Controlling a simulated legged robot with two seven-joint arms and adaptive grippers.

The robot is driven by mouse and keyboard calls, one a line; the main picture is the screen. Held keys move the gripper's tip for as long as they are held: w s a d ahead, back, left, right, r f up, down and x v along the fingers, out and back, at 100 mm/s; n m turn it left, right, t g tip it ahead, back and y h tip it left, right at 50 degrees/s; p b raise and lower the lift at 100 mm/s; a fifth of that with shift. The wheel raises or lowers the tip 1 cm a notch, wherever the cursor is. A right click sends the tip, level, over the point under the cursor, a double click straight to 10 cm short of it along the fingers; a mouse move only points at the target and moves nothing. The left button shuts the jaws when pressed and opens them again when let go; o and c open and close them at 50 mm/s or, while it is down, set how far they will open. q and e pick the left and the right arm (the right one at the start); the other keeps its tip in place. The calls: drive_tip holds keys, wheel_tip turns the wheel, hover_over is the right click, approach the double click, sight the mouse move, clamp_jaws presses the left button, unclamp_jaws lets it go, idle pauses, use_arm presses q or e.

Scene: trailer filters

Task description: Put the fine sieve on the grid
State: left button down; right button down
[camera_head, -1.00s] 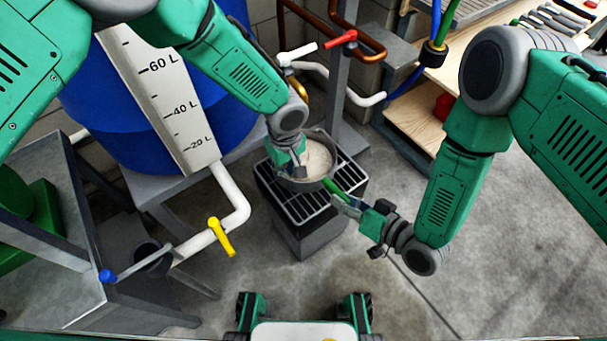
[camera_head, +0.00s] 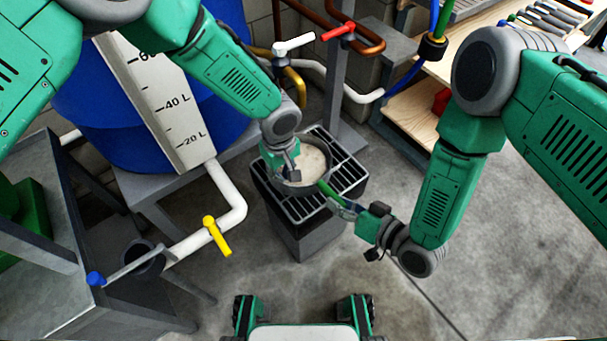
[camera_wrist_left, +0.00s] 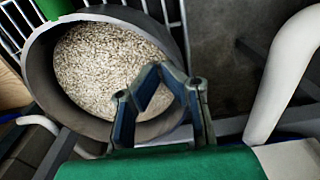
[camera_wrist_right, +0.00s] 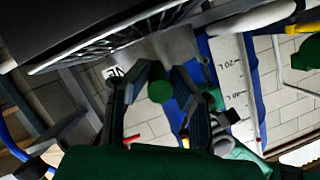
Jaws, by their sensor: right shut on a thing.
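The fine sieve (camera_head: 313,163) is a round grey pan with pale grains in it and a green handle (camera_head: 327,188). It is over the slotted grid (camera_head: 345,176) on a dark bin; I cannot tell whether it touches the bars. In the left wrist view, the sieve (camera_wrist_left: 55,85) looks tilted, with grid bars behind it. My right gripper (camera_head: 343,205) is shut on the handle, which also shows between its fingers in the right wrist view (camera_wrist_right: 160,91). My left gripper (camera_head: 290,163) is at the sieve's left side; its fingertips (camera_wrist_left: 164,68) come together in front of the grains.
A blue tank (camera_head: 110,110) with a litre scale stands at the left, with a white pipe and yellow valve (camera_head: 216,235) below it. A red valve (camera_head: 338,32) and pipes are behind the bin. A wooden shelf (camera_head: 415,115) stands back right. Floor is clear at front right.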

use_arm(q)
drive_tip(key=shift+a+f+b, duration=0.3)
drive_tip(key=shift+f+b, duration=0.15)
drive_tip(key=shift+f, duration=0.25)
use_arm(e)
drive_tip(key=shift+a+f, duration=0.2)
drive_tip(key=shift+f, duration=0.4)
use_arm(q)
drive_tip(key=c, duration=2.1)
unclamp_jaws()
drive_tip(key=shift+f, duration=0.1)
use_arm(e)
drive_tip(key=c, duration=1.7)
unclamp_jaws()
drive_tip(key=shift+f, duration=0.15)
drive_tip(key=shift+c, duration=0.2)
use_arm(q)
drive_tip(key=o, duration=0.4)
drive_tip(key=shift+d, duration=0.1)
use_arm(e)
drive_tip(key=o, duration=0.3)
use_arm(q)
drive_tip(key=shift+d, duration=0.3)
use_arm(e)
drive_tip(key=shift+d, duration=0.35)
